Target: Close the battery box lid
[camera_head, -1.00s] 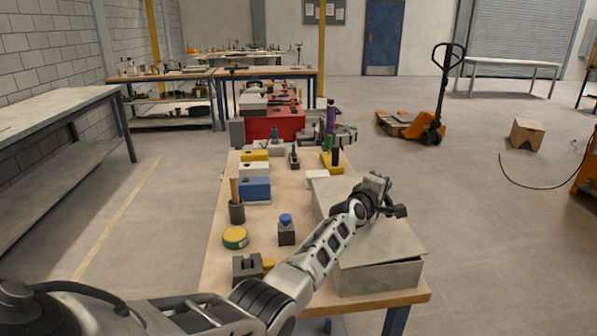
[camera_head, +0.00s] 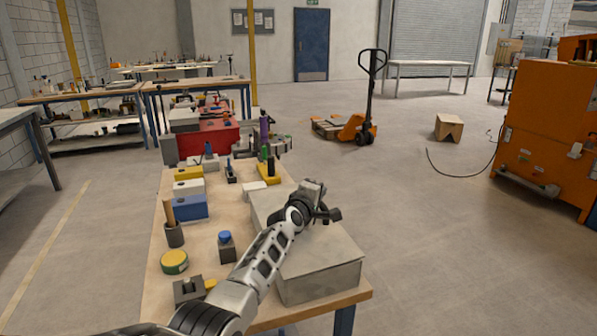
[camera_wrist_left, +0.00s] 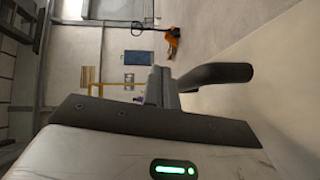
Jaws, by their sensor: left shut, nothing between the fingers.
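The battery box (camera_head: 318,283) is a grey box at the right front edge of the wooden workbench. Its flat grey lid (camera_head: 325,245) lies down over the top, and no clear gap shows along the front edge. My left arm reaches in from the lower left across the box. My left gripper (camera_head: 332,214) is shut and empty, over the lid's right side; I cannot tell whether it touches the lid. In the left wrist view the gripper (camera_wrist_left: 170,88) is beside a pale flat surface at the right. My right gripper is not in view.
An orange pallet jack (camera_head: 355,130) and open floor lie beyond, with an orange cabinet (camera_head: 545,130) at the right.

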